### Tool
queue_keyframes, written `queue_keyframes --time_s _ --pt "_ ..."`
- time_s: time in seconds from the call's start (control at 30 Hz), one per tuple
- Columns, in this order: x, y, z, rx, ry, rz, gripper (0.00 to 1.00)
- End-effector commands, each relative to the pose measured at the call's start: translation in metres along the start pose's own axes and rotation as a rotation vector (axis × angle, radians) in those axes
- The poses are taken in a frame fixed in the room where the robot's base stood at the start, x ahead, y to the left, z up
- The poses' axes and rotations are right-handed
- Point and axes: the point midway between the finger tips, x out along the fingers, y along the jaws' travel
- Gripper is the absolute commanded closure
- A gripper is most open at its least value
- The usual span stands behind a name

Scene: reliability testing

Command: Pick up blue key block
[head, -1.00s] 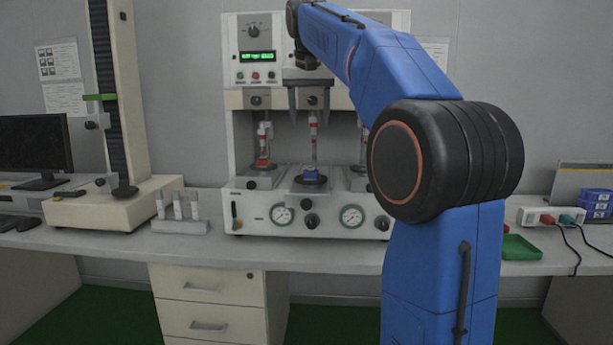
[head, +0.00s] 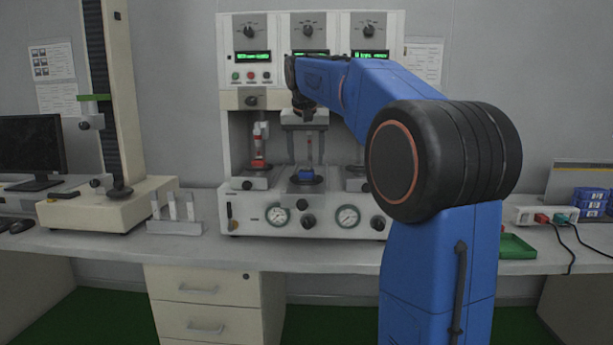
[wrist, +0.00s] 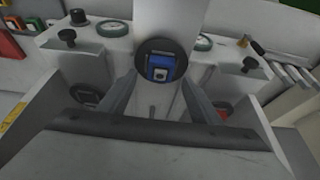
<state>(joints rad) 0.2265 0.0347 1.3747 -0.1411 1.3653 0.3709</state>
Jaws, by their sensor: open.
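The blue key block (head: 306,174) sits on the dark round pad of the middle station of the test machine (head: 252,213). In the wrist view the blue block (wrist: 160,68) shows from above, with a grey piece at its centre, framed by a dark ring. My gripper (head: 308,162) is open and points down over the middle station, its two fingers on either side of the block's line. In the wrist view the fingers (wrist: 155,92) reach toward the block from both sides. Whether they touch it cannot be told.
A left station (head: 259,150) with a red-banded plunger stands beside the middle one. Gauges and black knobs line the machine's front. A rack of pale tubes (head: 174,226) is on the bench to the left. A green tray (head: 517,246) lies to the right.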

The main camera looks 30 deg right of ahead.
Motion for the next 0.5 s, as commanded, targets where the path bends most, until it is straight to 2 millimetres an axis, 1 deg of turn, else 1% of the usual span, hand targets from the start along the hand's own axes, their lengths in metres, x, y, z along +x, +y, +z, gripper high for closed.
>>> queue_keyframes --time_s 0.1,0.23,0.33,0.5 --pt "0.017 0.000 0.001 0.000 -0.002 0.001 0.42" --pt "0.033 -0.001 0.000 0.000 -0.001 0.000 0.42" --pt "0.037 -0.001 0.001 0.000 -0.001 0.000 0.42" --pt "0.037 -0.001 0.000 0.000 0.000 0.000 0.42"
